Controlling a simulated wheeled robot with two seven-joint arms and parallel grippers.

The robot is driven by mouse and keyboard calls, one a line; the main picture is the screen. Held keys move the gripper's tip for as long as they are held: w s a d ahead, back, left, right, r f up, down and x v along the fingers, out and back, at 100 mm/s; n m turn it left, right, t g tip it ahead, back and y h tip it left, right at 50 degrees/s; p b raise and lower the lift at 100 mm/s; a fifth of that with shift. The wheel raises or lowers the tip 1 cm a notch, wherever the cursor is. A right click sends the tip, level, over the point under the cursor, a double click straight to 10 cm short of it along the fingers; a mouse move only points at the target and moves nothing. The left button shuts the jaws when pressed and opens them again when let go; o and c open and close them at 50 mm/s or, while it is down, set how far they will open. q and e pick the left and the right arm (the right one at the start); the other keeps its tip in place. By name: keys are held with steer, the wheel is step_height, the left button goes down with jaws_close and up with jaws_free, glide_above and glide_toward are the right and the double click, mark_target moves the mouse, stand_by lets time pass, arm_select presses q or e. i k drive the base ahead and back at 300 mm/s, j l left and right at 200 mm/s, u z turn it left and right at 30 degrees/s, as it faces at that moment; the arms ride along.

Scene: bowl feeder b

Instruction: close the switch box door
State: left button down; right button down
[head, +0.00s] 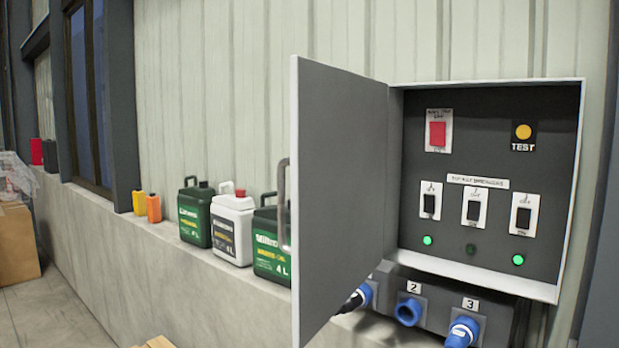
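The switch box (494,105) is mounted on the wall at the right of the head view. Its grey door (340,190) is hinged on the left side and stands wide open, swung out toward me. A metal handle (282,205) shows past the door's free left edge, on its outer face, which is mostly hidden. Inside the box are a red switch (437,134), a yellow TEST button (523,131) and a row of black switches (473,210). Neither of my grippers is in view.
Blue sockets and plugs (408,311) sit below the box, and one plug is partly hidden by the door. Green and white canisters (232,226) and small orange containers (153,208) stand on the ledge (160,250) to the left. A cardboard box (17,245) is at the far left.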

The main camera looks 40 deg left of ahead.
mark_target(337, 161)
steer(key=j+z, duration=0.2)
steer(key=j, duration=1.75)
